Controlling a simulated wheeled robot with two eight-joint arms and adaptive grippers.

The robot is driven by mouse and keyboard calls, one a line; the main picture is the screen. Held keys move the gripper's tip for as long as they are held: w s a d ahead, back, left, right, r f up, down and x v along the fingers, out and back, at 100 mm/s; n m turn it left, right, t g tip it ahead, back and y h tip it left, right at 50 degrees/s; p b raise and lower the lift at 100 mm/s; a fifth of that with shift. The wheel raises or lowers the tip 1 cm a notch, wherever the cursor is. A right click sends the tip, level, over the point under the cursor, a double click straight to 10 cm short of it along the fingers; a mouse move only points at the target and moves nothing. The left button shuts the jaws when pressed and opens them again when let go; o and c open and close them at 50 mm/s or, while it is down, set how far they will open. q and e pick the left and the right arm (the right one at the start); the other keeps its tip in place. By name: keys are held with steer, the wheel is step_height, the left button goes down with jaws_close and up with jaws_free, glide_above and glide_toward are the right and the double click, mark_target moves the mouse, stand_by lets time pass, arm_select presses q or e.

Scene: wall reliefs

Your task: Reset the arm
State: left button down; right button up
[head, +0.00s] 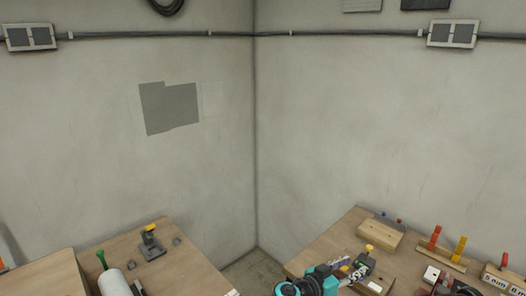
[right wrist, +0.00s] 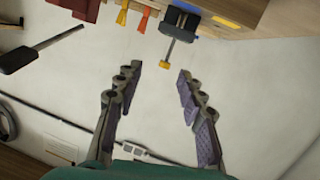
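My right gripper (head: 349,271) shows at the bottom of the head view, teal and dark, over the near-left part of the right bench (head: 322,254). In the right wrist view, its two fingers (right wrist: 160,78) with purple pads stand wide apart. Nothing is held between them. Beyond the fingertips is a dark block (right wrist: 181,20) with a rod ending in a yellow tip (right wrist: 165,64). My left gripper is not in view.
The right bench holds a wooden block (head: 380,236), an orange clamp (head: 435,237) and a yellow clamp (head: 459,249). The left bench (head: 185,262) holds a small grey device with a yellow top (head: 149,240) and a white roll (head: 114,283). A gap separates the benches.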

steer(key=s+a+f+n+y, duration=0.1)
steer(key=s+a+n+y, duration=0.4)
steer(key=s, duration=0.5)
steer(key=s+a+f+n+y, duration=0.2)
steer(key=s+a+n+y, duration=0.3)
steer(key=s+y, duration=0.3)
steer(key=shift+s+a+g+y, duration=0.3)
steer(key=shift+s+g, duration=0.1)
steer(key=shift+s, duration=0.8)
